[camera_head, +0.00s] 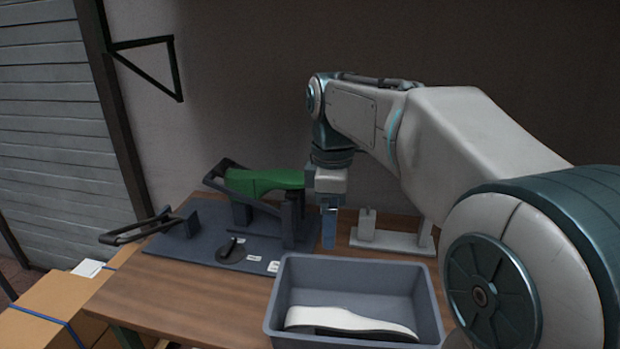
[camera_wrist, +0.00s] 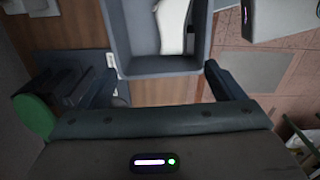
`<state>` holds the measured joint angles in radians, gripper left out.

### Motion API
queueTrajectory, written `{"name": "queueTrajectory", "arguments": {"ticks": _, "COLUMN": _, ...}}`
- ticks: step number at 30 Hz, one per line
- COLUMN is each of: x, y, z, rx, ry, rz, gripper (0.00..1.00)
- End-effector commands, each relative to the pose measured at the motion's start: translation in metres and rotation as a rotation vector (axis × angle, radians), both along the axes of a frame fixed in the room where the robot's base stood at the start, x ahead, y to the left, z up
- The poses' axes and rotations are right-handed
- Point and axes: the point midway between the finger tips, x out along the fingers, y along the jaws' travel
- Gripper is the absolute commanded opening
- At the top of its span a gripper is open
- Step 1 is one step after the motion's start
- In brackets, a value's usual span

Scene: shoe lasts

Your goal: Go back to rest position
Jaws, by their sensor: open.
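My gripper (camera_head: 329,228) hangs pointing down above the wooden table, just behind the grey bin. It is open and empty; in the wrist view its two fingers (camera_wrist: 158,85) stand wide apart with nothing between them. A green shoe last (camera_head: 262,181) sits in the dark clamp fixture (camera_head: 190,245) to the left of my gripper. Its right end lies close to my gripper in the picture; I cannot tell whether they touch. A green edge (camera_wrist: 35,117) also shows at the left of the wrist view.
The grey bin (camera_head: 278,310) at the front of the table (camera_head: 150,290) holds a white sole-shaped piece (camera_head: 345,320). A light grey stand (camera_head: 392,241) is behind the bin. A cardboard box (camera_head: 55,310) is at lower left. The air above the bin is free.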

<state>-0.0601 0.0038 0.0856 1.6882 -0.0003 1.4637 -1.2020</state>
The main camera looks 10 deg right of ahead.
Motion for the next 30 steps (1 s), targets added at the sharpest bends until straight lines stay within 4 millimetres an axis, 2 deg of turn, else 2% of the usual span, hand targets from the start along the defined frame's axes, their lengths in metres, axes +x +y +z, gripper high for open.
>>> {"name": "queueTrajectory", "arguments": {"ticks": 5, "x": -0.036, "y": -0.017, "z": -0.024, "rx": 0.003, "ry": -0.062, "rz": -0.316, "gripper": 0.88}}
{"name": "queueTrajectory", "arguments": {"ticks": 12, "x": -0.097, "y": -0.041, "z": -0.076, "rx": 0.059, "ry": -0.163, "rz": -0.875, "gripper": 0.88}}
{"name": "queueTrajectory", "arguments": {"ticks": 18, "x": -0.136, "y": -0.053, "z": -0.114, "rx": 0.126, "ry": -0.211, "rz": -1.220, "gripper": 0.88}}
{"name": "queueTrajectory", "arguments": {"ticks": 24, "x": -0.150, "y": -0.056, "z": -0.129, "rx": 0.158, "ry": -0.225, "rz": -1.353, "gripper": 0.88}}
{"name": "queueTrajectory", "arguments": {"ticks": 30, "x": -0.150, "y": -0.056, "z": -0.130, "rx": 0.160, "ry": -0.226, "rz": -1.360, "gripper": 0.88}}
